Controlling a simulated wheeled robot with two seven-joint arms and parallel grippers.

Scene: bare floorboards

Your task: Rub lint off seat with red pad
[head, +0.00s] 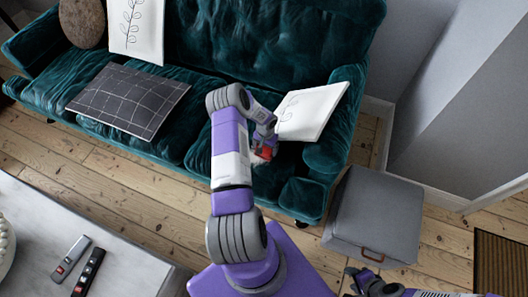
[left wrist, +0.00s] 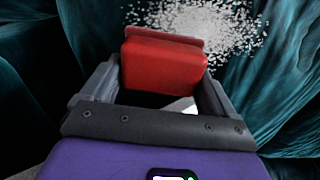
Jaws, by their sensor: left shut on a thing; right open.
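The seat is part of a dark teal velvet sofa (head: 175,142). The red pad (left wrist: 165,65) is held between the fingers of my left gripper (left wrist: 155,90), which is shut on it. In the head view the red pad (head: 262,154) shows low over the right end of the seat. White lint (left wrist: 215,25) lies scattered on the teal cloth just beyond the pad in the left wrist view. I cannot tell whether the pad touches the cloth. My right gripper (head: 362,282) is open and empty at the bottom of the head view, over the floor.
A white cushion (head: 312,110) leans by the right armrest, close to my left gripper. A dark checked cushion (head: 130,98) lies on the seat's left. A grey ottoman (head: 375,215) stands right of the sofa. A pale table (head: 120,255) with two remotes is at lower left.

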